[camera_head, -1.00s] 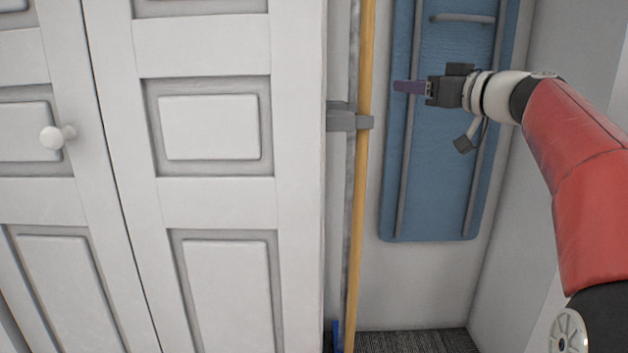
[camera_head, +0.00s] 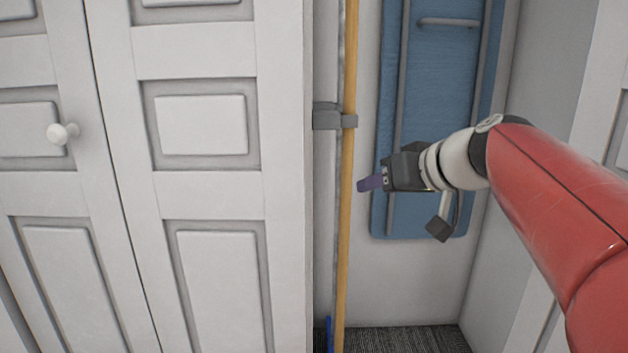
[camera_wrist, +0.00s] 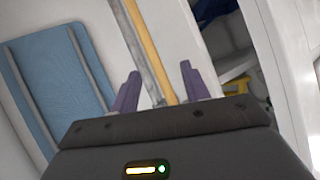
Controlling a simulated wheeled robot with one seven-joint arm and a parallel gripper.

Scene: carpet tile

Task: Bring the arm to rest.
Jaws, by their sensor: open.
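My gripper (camera_head: 370,183) is at the right of the head view, at the end of my red arm, pointing left. In that view it overlaps the lower part of a blue folded board. In the wrist view its two purple fingers (camera_wrist: 155,92) stand apart with nothing held between them. A yellow pole shows beyond the fingers in the wrist view, and I cannot tell how far off it is.
White panelled doors (camera_head: 205,125) with a round knob (camera_head: 62,133) fill the left. The yellow pole (camera_head: 346,220) stands upright in a grey clip (camera_head: 328,116). The blue board (camera_head: 440,75) is against the back wall. Dark carpet (camera_head: 410,340) shows below. A white wall closes the right.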

